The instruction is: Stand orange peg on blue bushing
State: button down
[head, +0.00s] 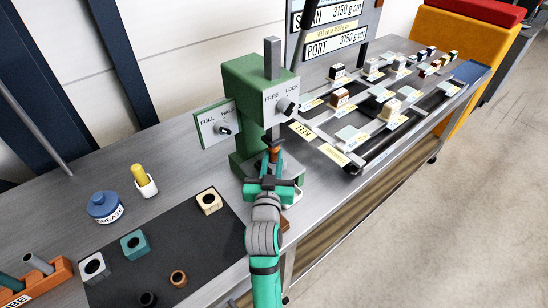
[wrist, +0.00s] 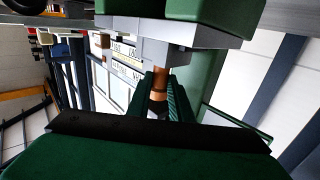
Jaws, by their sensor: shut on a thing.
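An orange-brown peg (head: 274,154) is upright between the fingers of my gripper (head: 273,165), under the ram of the green press. In the wrist view my gripper (wrist: 160,92) is shut on the peg (wrist: 158,88), whose top is close under a grey block of the press; whether they touch I cannot tell. What lies below the peg is hidden by my gripper and arm. A teal-blue block with a round hole (head: 135,245) sits on the dark mat at the left, well away from my gripper. No other blue bushing shows clearly.
The green press (head: 246,88) with FREE/LOCK and FULL/HALF levers stands close around my gripper. The dark mat (head: 165,258) carries other bushings, including a cream block (head: 208,201). A grease pot (head: 104,207) stands at left, a labelled rack (head: 345,145) at right.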

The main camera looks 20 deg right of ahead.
dwell(0.4)
jog(key=c, duration=1.5)
grip_release()
jog(key=v, duration=1.1)
jog(key=shift+f, duration=0.1)
jog(key=shift+w+d, duration=0.1)
